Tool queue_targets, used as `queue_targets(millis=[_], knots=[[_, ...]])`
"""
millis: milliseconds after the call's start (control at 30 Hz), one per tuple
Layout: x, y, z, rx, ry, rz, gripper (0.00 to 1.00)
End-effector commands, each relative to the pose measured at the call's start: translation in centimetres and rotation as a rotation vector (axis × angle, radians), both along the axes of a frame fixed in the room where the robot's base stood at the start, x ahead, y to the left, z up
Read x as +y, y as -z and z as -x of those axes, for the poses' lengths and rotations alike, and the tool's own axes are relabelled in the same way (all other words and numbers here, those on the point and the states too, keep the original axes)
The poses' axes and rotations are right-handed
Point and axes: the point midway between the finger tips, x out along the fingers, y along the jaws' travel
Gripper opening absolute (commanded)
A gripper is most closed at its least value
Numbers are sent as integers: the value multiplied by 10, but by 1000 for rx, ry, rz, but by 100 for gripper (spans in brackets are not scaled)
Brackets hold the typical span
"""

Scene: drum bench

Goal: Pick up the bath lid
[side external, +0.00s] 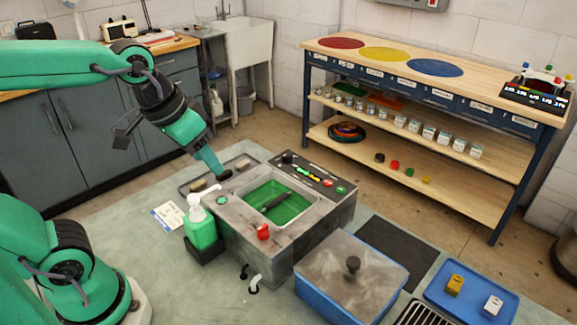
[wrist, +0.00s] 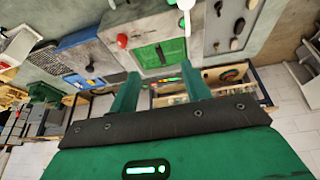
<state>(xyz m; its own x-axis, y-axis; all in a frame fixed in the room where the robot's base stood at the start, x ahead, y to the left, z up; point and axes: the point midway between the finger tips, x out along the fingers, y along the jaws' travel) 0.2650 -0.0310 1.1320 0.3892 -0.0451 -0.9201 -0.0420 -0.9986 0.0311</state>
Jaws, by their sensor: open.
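The bath lid appears to be the grey, mottled lid (side external: 340,262) with a black knob, lying on a blue box (side external: 322,303) at the front middle of the side view. In the wrist view the lid (wrist: 82,55) shows at the upper left with its knob. My gripper (side external: 222,173) is behind and left of it, above the back left corner of a grey unit with a green basin. In the wrist view my gripper's two fingers (wrist: 159,70) stand apart with nothing held between them. They are well away from the lid.
The grey unit (side external: 290,232) has a green basin (side external: 275,205) and a red knob (side external: 263,232) between my gripper and the lid. A green pump bottle (side external: 200,225) stands at its left. A blue tray (side external: 470,305) with two small blocks lies right of the lid. A dark mat (side external: 398,250) lies behind it.

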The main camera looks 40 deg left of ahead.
Motion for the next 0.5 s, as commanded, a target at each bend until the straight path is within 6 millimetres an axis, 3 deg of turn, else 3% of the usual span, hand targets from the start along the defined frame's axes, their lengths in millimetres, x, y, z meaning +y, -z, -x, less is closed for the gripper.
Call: queue_targets(millis=[500], knots=[[-87, 9, -74, 177, 79, 6, 48]])
